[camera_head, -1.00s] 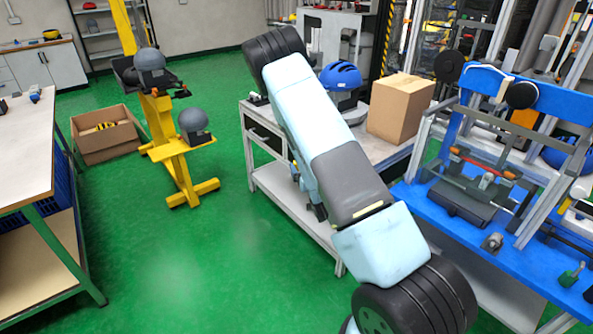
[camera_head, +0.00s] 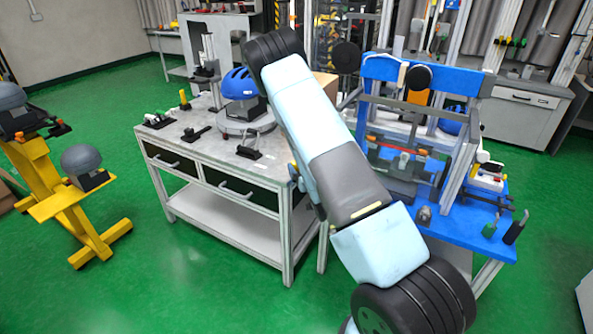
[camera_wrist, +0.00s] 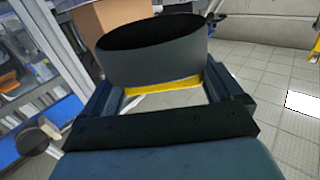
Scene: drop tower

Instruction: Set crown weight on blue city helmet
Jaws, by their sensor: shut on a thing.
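The blue city helmet (camera_head: 240,83) sits on a dark headform on a round grey stand, on top of the workbench left of my arm in the head view. In the wrist view my gripper (camera_wrist: 165,90) is shut on a dark grey, hollow-looking round piece with a yellow band at its base, which I take as the crown weight (camera_wrist: 150,62). The gripper and the weight are hidden behind my arm in the head view. The helmet does not show in the wrist view.
The workbench (camera_head: 262,158) holds small dark tools near its front edge. A cardboard box (camera_head: 327,86) is partly behind my arm. The blue test rig (camera_head: 385,70) stands to the right. A yellow stand (camera_head: 72,205) with grey headforms is at left. Green floor (camera_head: 180,285) is clear in front.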

